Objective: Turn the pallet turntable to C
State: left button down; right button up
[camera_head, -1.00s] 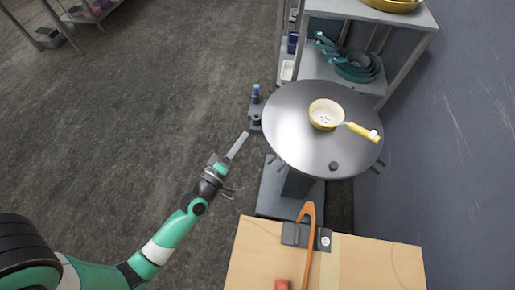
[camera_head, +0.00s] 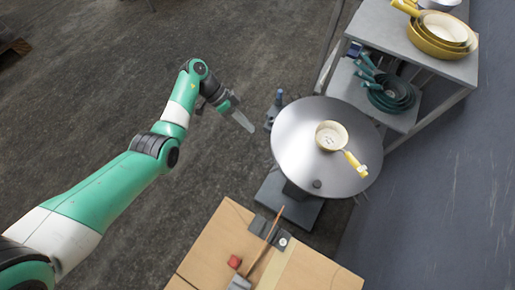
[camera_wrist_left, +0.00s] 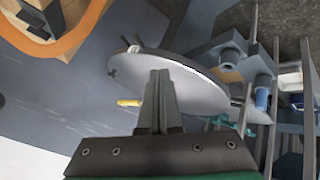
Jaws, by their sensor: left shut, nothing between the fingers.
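The pallet turntable (camera_head: 292,150) is a round grey metal disc on a dark base, right of centre in the head view. A cream pan with a yellow handle (camera_head: 331,136) sits on it. A small dark knob (camera_head: 317,184) is near its front edge. My left gripper (camera_head: 243,122) is shut and empty, left of the disc and apart from it in the head view. In the left wrist view the shut fingers (camera_wrist_left: 158,90) overlap the disc (camera_wrist_left: 200,92); contact cannot be told. No letter C is readable. My right gripper is not in view.
A grey shelf (camera_head: 440,62) behind the turntable holds yellow pans (camera_head: 440,35) and teal pans (camera_head: 392,96). A blue-topped post (camera_head: 279,97) stands at the disc's left edge.

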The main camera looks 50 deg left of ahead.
pick_arm(q)
jog(key=s+d+f+g+b, duration=0.1)
jog(key=d+f+b, duration=0.5)
jog(key=d+f, duration=0.1)
jog(key=shift+s+d+f+n+y, duration=0.15)
jog(key=shift+d+f+n+y, duration=0.25)
jog(key=shift+f, duration=0.25)
